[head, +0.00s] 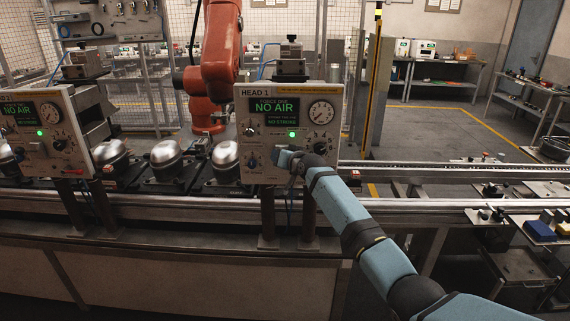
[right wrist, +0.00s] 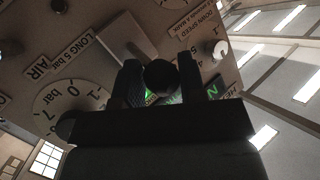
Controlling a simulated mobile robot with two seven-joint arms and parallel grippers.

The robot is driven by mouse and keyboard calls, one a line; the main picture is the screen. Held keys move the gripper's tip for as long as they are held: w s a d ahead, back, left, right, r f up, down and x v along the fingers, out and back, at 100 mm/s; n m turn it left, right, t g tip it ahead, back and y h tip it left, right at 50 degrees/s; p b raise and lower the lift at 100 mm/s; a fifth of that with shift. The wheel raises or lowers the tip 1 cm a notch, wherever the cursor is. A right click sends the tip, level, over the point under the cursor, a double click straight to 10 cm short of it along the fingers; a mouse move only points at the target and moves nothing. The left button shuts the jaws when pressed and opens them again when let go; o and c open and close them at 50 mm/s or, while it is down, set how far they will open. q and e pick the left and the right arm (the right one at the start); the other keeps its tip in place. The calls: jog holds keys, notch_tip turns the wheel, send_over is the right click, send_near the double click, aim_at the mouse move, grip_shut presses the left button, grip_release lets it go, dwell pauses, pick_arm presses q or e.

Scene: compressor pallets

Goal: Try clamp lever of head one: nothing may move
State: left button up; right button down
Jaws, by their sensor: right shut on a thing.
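The head one panel (head: 262,150) is a beige box marked HEAD 1, with a screen (head: 275,107) reading NO AIR, a lit green lamp (head: 292,134) and a round gauge (head: 321,112). The knob's own label is hidden. My left gripper is not in view.
A second panel (head: 38,135), also reading NO AIR, stands at left. Several silver compressor domes (head: 166,154) sit on the line between the panels.

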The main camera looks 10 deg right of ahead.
jog(key=shift+w+a+r+g+p, duration=0.15)
jog(key=shift+r+g+p, duration=0.15)
jog(key=shift+r, duration=0.2)
jog(key=c, duration=1.1)
grip_release()
jog(key=o, duration=0.3)
jog(key=shift+a, duration=0.15)
jog(key=shift+f, duration=0.2)
